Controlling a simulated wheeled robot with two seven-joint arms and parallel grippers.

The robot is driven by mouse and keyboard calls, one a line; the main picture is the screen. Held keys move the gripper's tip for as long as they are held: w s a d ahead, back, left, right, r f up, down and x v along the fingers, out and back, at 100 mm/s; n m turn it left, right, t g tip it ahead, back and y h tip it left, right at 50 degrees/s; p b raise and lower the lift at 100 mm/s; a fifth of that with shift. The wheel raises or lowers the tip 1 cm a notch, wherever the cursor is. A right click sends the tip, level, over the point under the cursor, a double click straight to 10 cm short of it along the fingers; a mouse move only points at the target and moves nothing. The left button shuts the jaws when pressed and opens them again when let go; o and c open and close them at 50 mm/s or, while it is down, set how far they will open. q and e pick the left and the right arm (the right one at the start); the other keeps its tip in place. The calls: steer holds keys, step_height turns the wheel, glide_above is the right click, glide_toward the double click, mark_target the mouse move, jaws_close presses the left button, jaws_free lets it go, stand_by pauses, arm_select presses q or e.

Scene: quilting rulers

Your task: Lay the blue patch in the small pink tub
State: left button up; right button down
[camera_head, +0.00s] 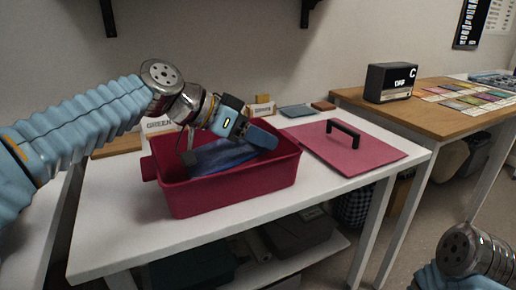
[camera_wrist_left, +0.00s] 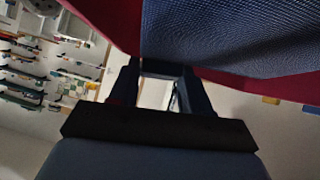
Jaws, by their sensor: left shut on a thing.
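The pink tub (camera_head: 232,193), a deep crimson-pink open box, stands on the white table. The blue patch (camera_head: 214,157) shows as dark blue cloth inside the tub's walls, below my left gripper. My left gripper (camera_head: 250,138) comes in from the left, low over the tub's far rim, and is shut on the patch. In the left wrist view the patch's woven surface (camera_wrist_left: 240,35) fills the top, with the tub's pink wall (camera_wrist_left: 105,18) beside it. The patch's lower side and the tub's floor are hidden. My right gripper is out of view.
A flat pink lid (camera_head: 365,155) with a black handle lies right of the tub. Small blocks and a grey-blue piece (camera_head: 297,111) lie along the back. A wooden table (camera_head: 440,112) with a black box (camera_head: 390,82) and colour swatches stands at right.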

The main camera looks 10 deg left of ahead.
arm_select(q)
steer(key=shift+s+f, duration=0.15)
steer(key=shift+f, duration=0.9)
steer(key=shift+c, duration=0.6)
steer(key=shift+f, duration=0.2)
steer(key=o, duration=1.1)
steer(key=shift+c, duration=0.2)
steer(key=shift+r, duration=0.15)
steer(key=shift+a+r, duration=0.1)
steer(key=shift+r, duration=0.1)
steer(key=v, duration=1.1)
steer(key=shift+s+a+r+p, duration=0.15)
steer(key=shift+a+p, duration=0.1)
steer(key=shift+p, duration=0.15)
